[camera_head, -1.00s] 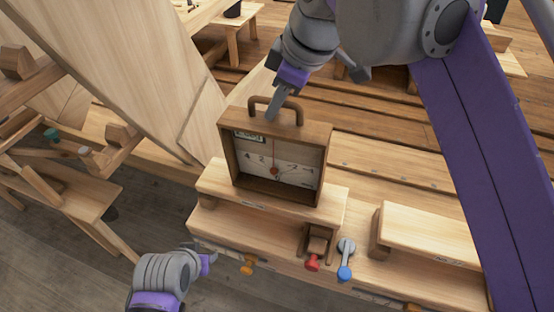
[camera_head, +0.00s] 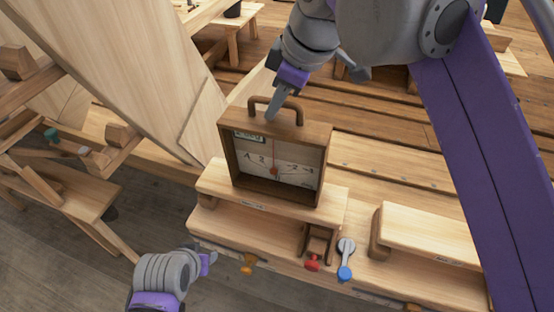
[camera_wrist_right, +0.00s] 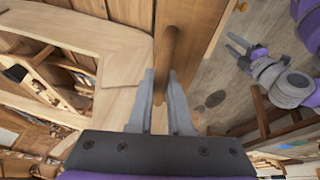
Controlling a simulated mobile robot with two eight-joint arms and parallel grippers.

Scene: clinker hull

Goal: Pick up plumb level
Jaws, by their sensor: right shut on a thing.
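The plumb level is a brown wooden box (camera_head: 228,152) with a pale dial, a red plumb line and a brown handle on top. It stands upright on a light wooden block (camera_head: 330,208) in the middle of the head view. My right gripper (camera_head: 273,115) comes from above and is shut on the handle. In the right wrist view the handle (camera_wrist_right: 170,45) runs up from between the fingertips (camera_wrist_right: 161,78). My left gripper (camera_head: 210,260) is low and left in the head view, apart from the level and empty. Its fingers look spread in the right wrist view (camera_wrist_right: 236,46).
A red knob (camera_head: 312,263), a blue-ended lever (camera_head: 345,262) and an orange knob (camera_head: 248,265) sit along the bench front. Another light block (camera_head: 430,235) stands to the right. A large slanted plank (camera_head: 130,75) rises close on the left.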

